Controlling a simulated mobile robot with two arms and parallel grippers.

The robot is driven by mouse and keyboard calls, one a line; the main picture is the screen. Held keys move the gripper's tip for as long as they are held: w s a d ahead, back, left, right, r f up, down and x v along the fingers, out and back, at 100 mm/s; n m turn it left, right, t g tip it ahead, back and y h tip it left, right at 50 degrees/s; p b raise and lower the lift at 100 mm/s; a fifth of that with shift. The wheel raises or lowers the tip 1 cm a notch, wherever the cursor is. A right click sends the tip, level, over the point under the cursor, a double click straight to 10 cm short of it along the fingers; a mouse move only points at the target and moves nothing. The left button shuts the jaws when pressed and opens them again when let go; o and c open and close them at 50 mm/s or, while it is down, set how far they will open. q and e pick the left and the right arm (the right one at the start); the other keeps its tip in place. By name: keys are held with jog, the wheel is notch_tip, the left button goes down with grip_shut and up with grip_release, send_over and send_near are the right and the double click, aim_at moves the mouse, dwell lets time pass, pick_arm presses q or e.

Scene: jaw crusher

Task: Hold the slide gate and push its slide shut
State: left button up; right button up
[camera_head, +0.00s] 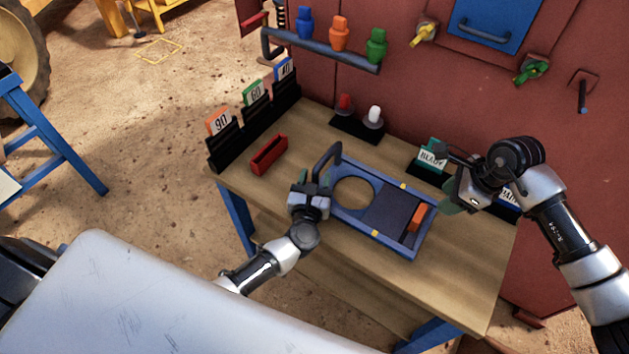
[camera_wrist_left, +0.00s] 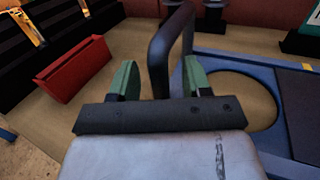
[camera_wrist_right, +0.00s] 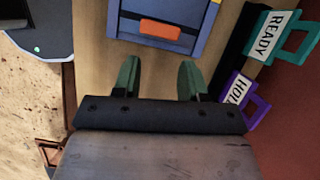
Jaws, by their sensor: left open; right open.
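The slide gate (camera_head: 347,215) is a blue frame on the wooden table, with a round hole at its left and a dark handle (camera_head: 325,160) on its left end. Its dark slide plate (camera_head: 388,213) sits right of the hole and leaves it uncovered. An orange tab (camera_head: 417,217) stands on the plate's right end. My left gripper (camera_wrist_left: 160,78) is open, with its green fingers on either side of the handle. My right gripper (camera_wrist_right: 159,78) is open and empty, over the table's right side; the orange tab (camera_wrist_right: 160,29) lies ahead of its fingers.
A red tray (camera_head: 269,155) lies left of the gate. Numbered cards in black holders (camera_head: 232,142) line the left edge. READY (camera_wrist_right: 264,36) and HOLD (camera_wrist_right: 240,90) tags stand at the back right. The table front is clear.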

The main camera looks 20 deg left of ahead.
pick_arm(q)
grip_shut()
dwell(1.3)
